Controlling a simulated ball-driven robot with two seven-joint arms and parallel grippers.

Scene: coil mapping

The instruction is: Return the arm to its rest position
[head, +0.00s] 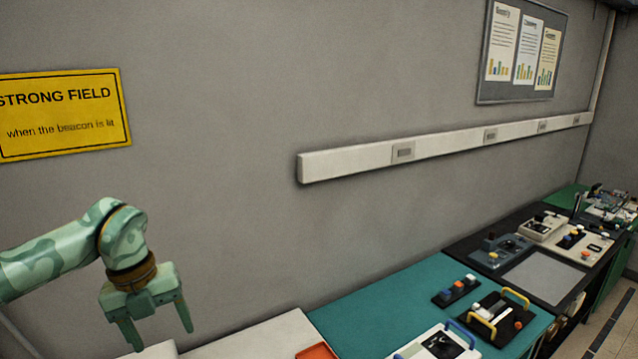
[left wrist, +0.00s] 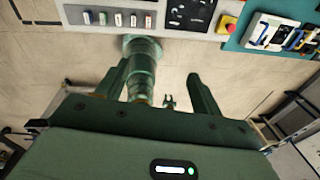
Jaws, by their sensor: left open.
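My left gripper (head: 160,334) hangs from the green camouflage arm at the lower left of the head view. Its two fingers point down and stand apart, with nothing between them. It is in front of the grey wall, above the white bench top (head: 265,340). In the left wrist view the left gripper's fingers (left wrist: 160,85) also stand apart, with pale floor and parts of my own body visible between and below them. My right gripper cannot be made out in the head view.
A teal bench mat (head: 370,300) carries a black tray with yellow handles (head: 497,318) and a small button box (head: 460,290). Control boxes stand on the dark bench farther right. An orange tray (head: 317,351) lies at the bottom edge. The wall bears a yellow sign (head: 64,113).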

